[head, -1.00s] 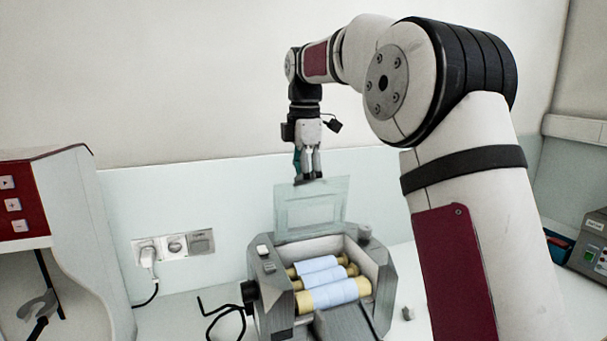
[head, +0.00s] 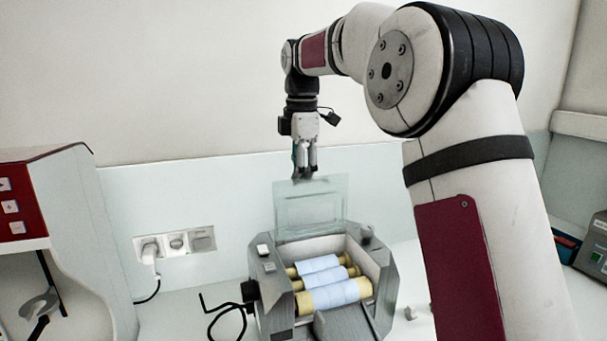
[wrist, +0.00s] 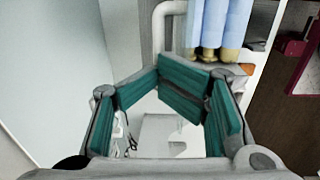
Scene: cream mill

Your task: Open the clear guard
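The clear guard (head: 310,207) is a see-through, greenish panel standing roughly upright at the back of the grey mill (head: 268,292). The rollers in front of it are uncovered. My gripper (head: 304,176) points down at the guard's top edge in the head view, at or just above it; I cannot tell whether they touch. In the wrist view, the teal pads of my gripper (wrist: 158,82) converge near their tips, with pale surface showing in the space below them. Whether the tips meet is unclear, and no held object is clear.
Blue-coated rollers (head: 330,292) lie in the mill. A wall socket strip (head: 176,243) with a plug and black cable is to the left. A red and white machine (head: 60,235) stands at far left; a grey device (head: 592,248) is at far right.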

